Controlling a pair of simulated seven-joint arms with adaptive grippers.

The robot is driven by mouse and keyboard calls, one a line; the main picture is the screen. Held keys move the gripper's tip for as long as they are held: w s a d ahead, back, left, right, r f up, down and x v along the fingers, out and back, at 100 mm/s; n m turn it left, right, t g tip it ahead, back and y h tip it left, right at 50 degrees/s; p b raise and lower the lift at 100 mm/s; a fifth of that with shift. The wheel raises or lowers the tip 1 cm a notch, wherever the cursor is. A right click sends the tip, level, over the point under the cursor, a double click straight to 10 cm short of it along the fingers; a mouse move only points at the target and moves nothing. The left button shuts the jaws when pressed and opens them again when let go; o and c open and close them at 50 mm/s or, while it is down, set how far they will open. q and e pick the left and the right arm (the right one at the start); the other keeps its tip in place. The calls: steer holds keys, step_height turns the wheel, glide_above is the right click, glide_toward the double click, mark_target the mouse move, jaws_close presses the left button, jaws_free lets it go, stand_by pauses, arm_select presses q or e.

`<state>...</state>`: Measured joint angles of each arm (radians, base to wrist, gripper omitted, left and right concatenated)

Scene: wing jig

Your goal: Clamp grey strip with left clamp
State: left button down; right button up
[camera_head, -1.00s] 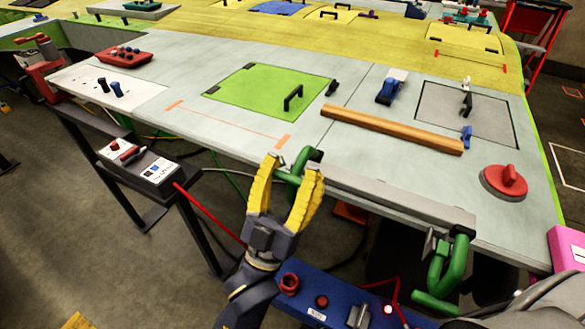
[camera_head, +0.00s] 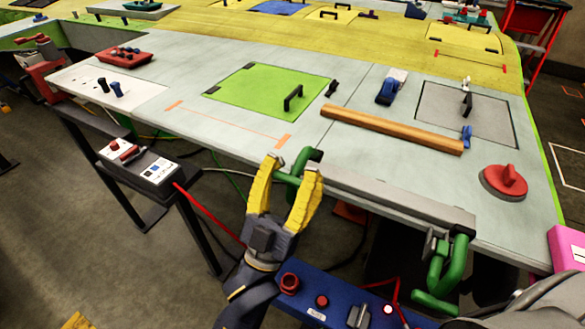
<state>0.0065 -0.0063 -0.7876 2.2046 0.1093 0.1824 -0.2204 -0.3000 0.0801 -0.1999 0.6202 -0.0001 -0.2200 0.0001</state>
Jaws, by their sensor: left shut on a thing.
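The grey strip (camera_head: 395,196) lies along the front edge of the wing table. The left green clamp (camera_head: 312,160) is at the strip's left end. My left gripper (camera_head: 293,178), with yellow fingers, is shut on this clamp, with a finger on each side of its green body. I cannot tell whether the clamp's jaws press on the strip. A second green clamp (camera_head: 445,270) sits at the strip's right end, hanging below the edge. My right gripper does not show; a grey arm part fills the lower right corner.
A wooden bar (camera_head: 390,130) lies on the table behind the strip. A red suction handle (camera_head: 505,181) stands to the right. A green panel (camera_head: 262,90) is at the middle. A blue control box (camera_head: 335,306) is below the edge, and a grey button box (camera_head: 140,168) is at left.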

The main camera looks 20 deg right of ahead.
arm_select(q)
steer(key=shift+c, duration=2)
jaws_free()
steer(key=shift+w+d+f, duration=0.15)
steer(key=shift+w+f, duration=0.1)
steer(key=shift+f, duration=0.35)
steer(key=shift+o, duration=0.6)
steer(key=shift+d, duration=0.1)
steer(key=shift+r, duration=0.2)
steer(key=v, duration=1.2)
steer(key=shift+s, duration=0.1)
steer(key=shift+c, duration=0.5)
